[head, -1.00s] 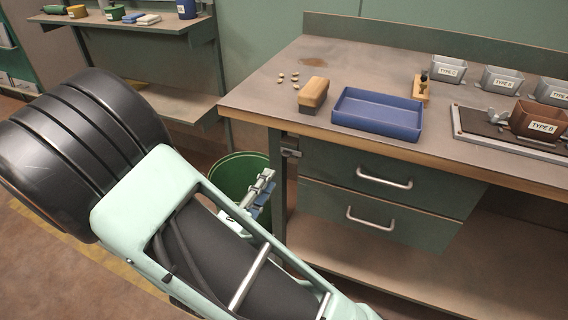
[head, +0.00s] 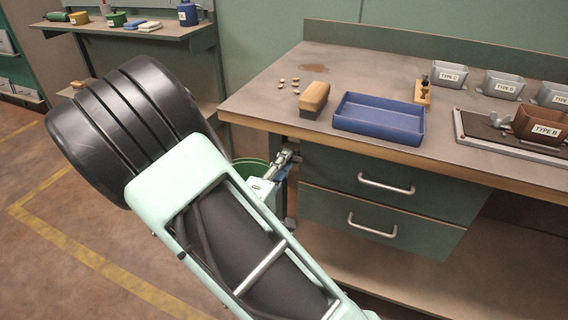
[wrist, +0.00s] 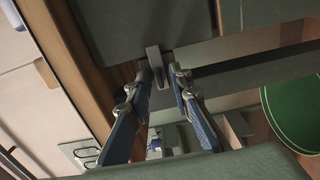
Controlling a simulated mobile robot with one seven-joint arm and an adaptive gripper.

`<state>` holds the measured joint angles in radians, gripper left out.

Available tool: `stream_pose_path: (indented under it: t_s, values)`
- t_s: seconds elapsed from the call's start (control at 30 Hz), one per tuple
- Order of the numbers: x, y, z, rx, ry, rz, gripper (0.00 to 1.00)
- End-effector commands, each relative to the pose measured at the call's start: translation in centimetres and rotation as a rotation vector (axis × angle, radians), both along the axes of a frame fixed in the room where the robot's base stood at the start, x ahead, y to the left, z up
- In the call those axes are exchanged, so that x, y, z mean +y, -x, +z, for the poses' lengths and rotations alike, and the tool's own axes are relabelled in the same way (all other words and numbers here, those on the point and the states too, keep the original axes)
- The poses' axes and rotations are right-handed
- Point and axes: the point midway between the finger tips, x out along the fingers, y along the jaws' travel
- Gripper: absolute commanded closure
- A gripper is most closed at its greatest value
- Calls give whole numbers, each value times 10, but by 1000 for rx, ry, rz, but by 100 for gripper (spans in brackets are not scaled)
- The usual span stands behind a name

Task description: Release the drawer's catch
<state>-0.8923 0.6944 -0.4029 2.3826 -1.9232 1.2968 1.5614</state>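The green upper drawer (head: 345,165) with a bar handle is under the bench top, closed in the head view. Its catch, at the drawer's left end by the bench leg, is covered by my gripper (head: 288,158) in the head view. In the wrist view the catch (wrist: 155,58) is a small grey metal piece on the dark green front, just beyond the fingertips. My gripper (wrist: 162,78) is open, its blue-padded fingers apart with the tips close to the catch, roughly on either side of it. I cannot tell whether they touch it.
A second drawer (head: 340,212) is below. A green bin (head: 250,168) stands beside the bench leg, partly behind my arm. The bench top (head: 255,100) holds a blue tray (head: 378,128), a wood-backed brush (head: 314,97) and labelled hoppers (head: 502,84). The floor at left is clear.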

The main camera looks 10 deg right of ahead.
Motion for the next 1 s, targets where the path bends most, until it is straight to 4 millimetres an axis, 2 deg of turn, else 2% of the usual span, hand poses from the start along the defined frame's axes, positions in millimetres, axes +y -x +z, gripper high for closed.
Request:
stream_pose_path:
  t_s: [0.03, 0.17, 0.67, 1.0]
  values:
    - [0, 0, 0, 0, 0, 0, 88]
    - [0, 0, 0, 0, 0, 0, 100]
    - [0, 0, 1, 30, 40, -1, 100]
    - [0, 0, 3, 171, 234, -1, 100]
